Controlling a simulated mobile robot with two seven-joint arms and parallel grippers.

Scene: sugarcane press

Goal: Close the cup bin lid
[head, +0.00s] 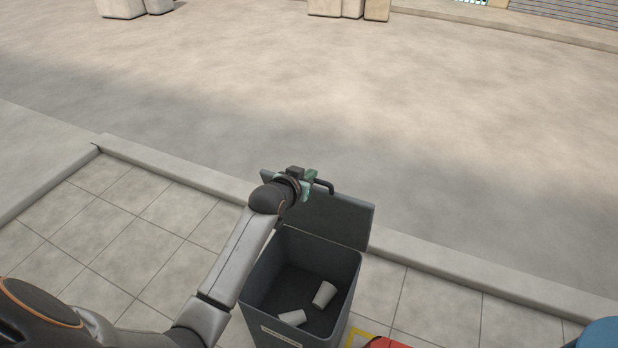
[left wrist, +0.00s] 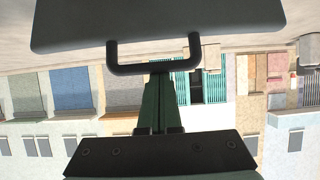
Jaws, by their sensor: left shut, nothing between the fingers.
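The cup bin (head: 300,290) is a dark grey box with its lid (head: 345,222) raised open at the far side. Two white cups, one of them a larger cup (head: 324,294) and the other a smaller-looking cup (head: 292,318), lie on the bin's floor. A dark bar handle (head: 325,186) stands off the lid's top edge. My left gripper (head: 309,178) is at the handle, shut and empty. In the left wrist view the lid (left wrist: 160,22) is at the top, and the gripper's green fingers (left wrist: 158,100) are together by the handle (left wrist: 152,66). My right gripper is not in view.
A red object (head: 390,343) and a blue round object (head: 598,335) stand at the lower right edge. A yellow marking (head: 357,338) is on the tiles beside the bin. A kerb (head: 430,255) runs behind the bin, with open road beyond.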

